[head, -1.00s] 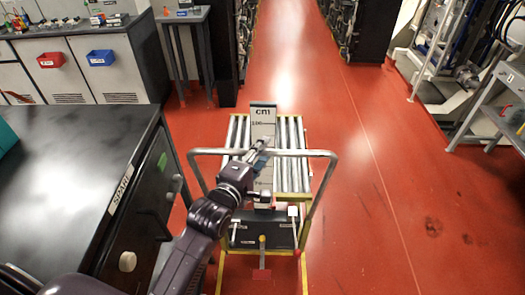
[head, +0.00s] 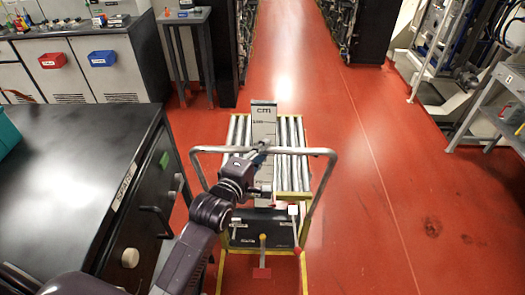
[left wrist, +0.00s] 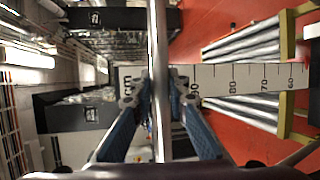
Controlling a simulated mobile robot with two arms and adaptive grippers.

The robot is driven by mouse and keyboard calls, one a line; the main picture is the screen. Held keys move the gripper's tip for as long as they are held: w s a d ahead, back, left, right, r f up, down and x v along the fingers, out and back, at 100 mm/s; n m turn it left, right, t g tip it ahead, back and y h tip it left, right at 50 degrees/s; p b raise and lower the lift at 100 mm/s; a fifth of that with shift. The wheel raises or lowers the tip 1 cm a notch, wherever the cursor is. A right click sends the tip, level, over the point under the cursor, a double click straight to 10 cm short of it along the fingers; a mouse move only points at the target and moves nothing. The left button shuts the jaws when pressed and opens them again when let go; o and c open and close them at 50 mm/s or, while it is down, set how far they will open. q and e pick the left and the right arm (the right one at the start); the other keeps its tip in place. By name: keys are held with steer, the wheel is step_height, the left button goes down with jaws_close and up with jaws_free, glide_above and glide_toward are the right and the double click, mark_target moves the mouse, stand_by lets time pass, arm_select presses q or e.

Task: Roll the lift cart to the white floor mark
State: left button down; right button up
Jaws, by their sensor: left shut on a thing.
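The lift cart, with a silver roller top (head: 293,140) and yellow frame, stands on the red floor ahead of me. Its bent grey handle bar (head: 315,152) crosses its near side. My left gripper (head: 261,150) is shut on the middle of that bar. In the left wrist view, the bar (left wrist: 157,40) runs between the two blue-grey fingers of the gripper (left wrist: 156,90). A cm scale post (head: 264,116) rises from the cart; its scale also shows in the left wrist view (left wrist: 235,77). I cannot make out the white floor mark. My right gripper is not in view.
A black bench (head: 70,165) labelled SPARE stands close on the left, its drawer handles facing the cart. A small grey table (head: 186,15) and racks stand farther back. A grey shelf cart (head: 490,100) is at right. The red aisle (head: 290,70) ahead and floor at right are clear.

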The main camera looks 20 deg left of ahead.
mark_target(263, 122)
arm_select(q)
steer(key=w+a, duration=0.1)
steer(key=w, duration=0.3)
steer(key=w+a, duration=0.1)
steer(key=w, duration=0.3)
steer(key=w+a, duration=0.1)
steer(key=w, duration=0.3)
steer(key=shift+w+a+r+b, duration=0.1)
steer(key=shift+a+r+b, duration=0.15)
steer(key=shift+a+b, duration=0.1)
steer(key=shift+w+f, duration=0.35)
steer(key=shift+w, duration=0.25)
steer(key=c, duration=2.3)
jaws_free()
steer(key=shift+s, duration=0.2)
steer(key=shift+c, duration=0.2)
steer(key=o, duration=0.5)
steer(key=shift+s+r, duration=0.3)
steer(key=shift+s, duration=0.3)
steer(key=shift+w+f, duration=0.25)
steer(key=v, duration=1.2)
steer(key=shift+f, duration=0.1)
